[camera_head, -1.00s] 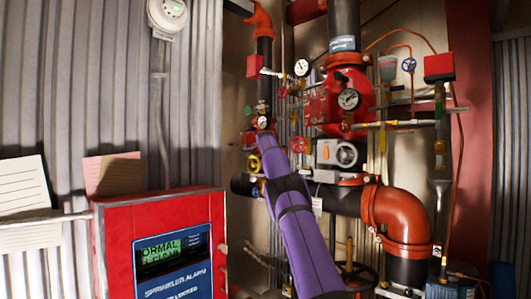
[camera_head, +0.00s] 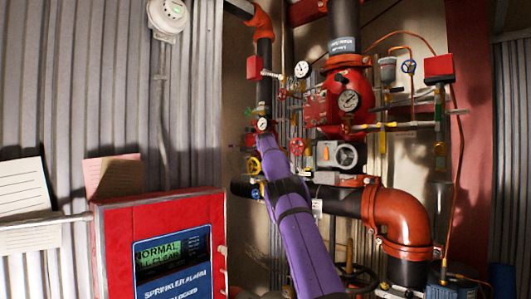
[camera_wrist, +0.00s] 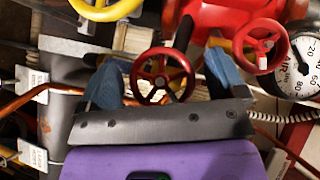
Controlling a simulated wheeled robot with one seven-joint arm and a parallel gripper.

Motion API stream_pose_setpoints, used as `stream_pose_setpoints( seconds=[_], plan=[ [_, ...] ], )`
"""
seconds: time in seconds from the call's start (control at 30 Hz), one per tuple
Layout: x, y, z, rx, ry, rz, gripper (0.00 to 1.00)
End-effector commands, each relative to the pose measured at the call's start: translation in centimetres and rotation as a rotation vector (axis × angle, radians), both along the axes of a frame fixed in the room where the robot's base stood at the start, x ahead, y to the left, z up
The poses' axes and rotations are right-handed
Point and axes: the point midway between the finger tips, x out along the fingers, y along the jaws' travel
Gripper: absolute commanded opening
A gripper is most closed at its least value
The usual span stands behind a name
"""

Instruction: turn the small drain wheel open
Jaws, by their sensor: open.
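A small red spoked wheel (camera_wrist: 162,75) sits between the two blue fingers of my gripper (camera_wrist: 163,60) in the wrist view. The fingers are open, one on each side of its rim; I cannot tell whether either touches it. A second red wheel (camera_wrist: 258,46) is to the right, beside a gauge, and a yellow wheel (camera_wrist: 105,8) is at the top left. No readable label shows which one is the drain wheel. In the head view my purple arm reaches up to the pipework and hides the gripper's fingers. A red wheel (camera_head: 298,146) shows just right of the arm's end.
A gauge marked AIR (camera_wrist: 305,60) is close on the right in the wrist view. White tags (camera_wrist: 32,85) hang at the left. In the head view a red alarm panel (camera_head: 160,204) stands at the lower left, and a large red elbow pipe (camera_head: 400,215) at the right.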

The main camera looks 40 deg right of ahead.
Motion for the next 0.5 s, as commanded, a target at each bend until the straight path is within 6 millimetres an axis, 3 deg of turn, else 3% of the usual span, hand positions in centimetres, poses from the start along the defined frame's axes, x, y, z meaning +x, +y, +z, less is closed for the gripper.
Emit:
stream_pose_setpoints(
  seconds=[0.5],
  plan=[
    [-2.3, 2.2, 0.9, 0.001, -0.001, 0.001, 0.9]
  ],
)
